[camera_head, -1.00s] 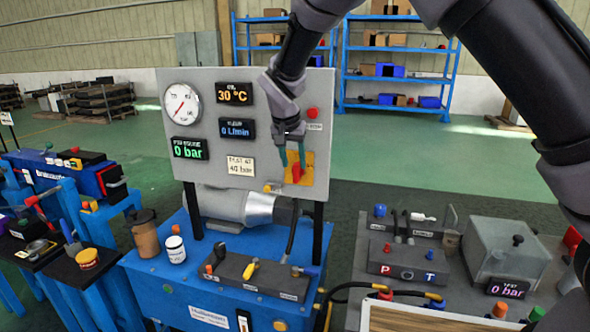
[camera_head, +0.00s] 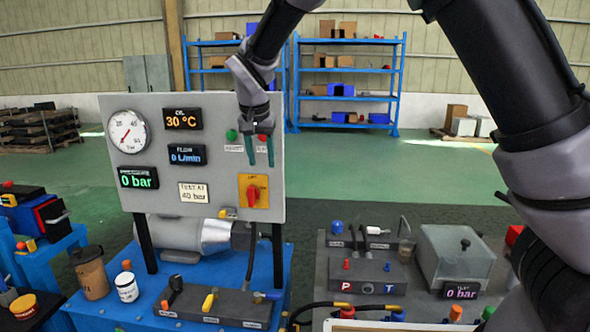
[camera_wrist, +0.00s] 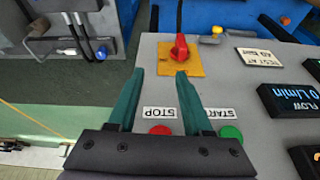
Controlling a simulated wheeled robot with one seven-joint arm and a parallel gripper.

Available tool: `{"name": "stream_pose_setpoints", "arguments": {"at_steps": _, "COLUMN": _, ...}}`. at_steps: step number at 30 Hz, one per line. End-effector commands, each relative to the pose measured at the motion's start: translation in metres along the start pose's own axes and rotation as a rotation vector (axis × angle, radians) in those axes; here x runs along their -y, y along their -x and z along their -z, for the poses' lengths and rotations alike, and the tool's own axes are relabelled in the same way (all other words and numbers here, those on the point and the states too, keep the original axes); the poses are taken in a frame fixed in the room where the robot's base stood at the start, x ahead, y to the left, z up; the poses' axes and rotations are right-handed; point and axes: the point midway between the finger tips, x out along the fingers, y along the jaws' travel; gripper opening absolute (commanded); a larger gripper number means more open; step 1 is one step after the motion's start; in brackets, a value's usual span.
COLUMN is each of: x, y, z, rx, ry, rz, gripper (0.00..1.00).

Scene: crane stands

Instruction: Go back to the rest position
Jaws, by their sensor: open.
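My gripper (camera_head: 261,150) is open and empty in front of the upper right of the grey control panel (camera_head: 215,108), its green fingers pointing down. The red rotary switch (camera_head: 253,194) on its yellow plate (camera_head: 262,182) sits below the fingertips, clear of them. In the wrist view the fingers (camera_wrist: 157,88) reach toward the red switch (camera_wrist: 180,47), with a gap left. The red STOP button (camera_wrist: 161,130) and green START button (camera_wrist: 230,132) lie near the finger bases. I cannot tell how far the fingers are from the panel face.
A blue bench (camera_head: 170,325) below the panel holds a valve block (camera_head: 217,306), a brown cup (camera_head: 91,274) and a white jar (camera_head: 127,287). A grey station (camera_head: 328,262) with a clear box (camera_head: 455,257) stands at right. Blue shelves (camera_head: 398,85) are far behind over open green floor.

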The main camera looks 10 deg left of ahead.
Motion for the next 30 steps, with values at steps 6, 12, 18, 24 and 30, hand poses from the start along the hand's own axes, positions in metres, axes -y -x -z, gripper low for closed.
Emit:
{"name": "stream_pose_setpoints", "arguments": {"at_steps": 6, "x": -0.103, "y": 0.038, "z": 0.042, "rx": 0.082, "ry": -0.126, "rz": 0.083, "gripper": 0.50}}
{"name": "stream_pose_setpoints", "arguments": {"at_steps": 12, "x": -0.190, "y": 0.079, "z": 0.053, "rx": 0.104, "ry": -0.206, "rz": 0.167, "gripper": 0.50}}
{"name": "stream_pose_setpoints", "arguments": {"at_steps": 18, "x": -0.267, "y": 0.121, "z": 0.042, "rx": 0.076, "ry": -0.263, "rz": 0.241, "gripper": 0.50}}
{"name": "stream_pose_setpoints", "arguments": {"at_steps": 24, "x": -0.332, "y": 0.159, "z": 0.013, "rx": 0.005, "ry": -0.301, "rz": 0.286, "gripper": 0.50}}
{"name": "stream_pose_setpoints", "arguments": {"at_steps": 30, "x": -0.381, "y": 0.186, "z": -0.029, "rx": -0.095, "ry": -0.324, "rz": 0.289, "gripper": 0.50}}
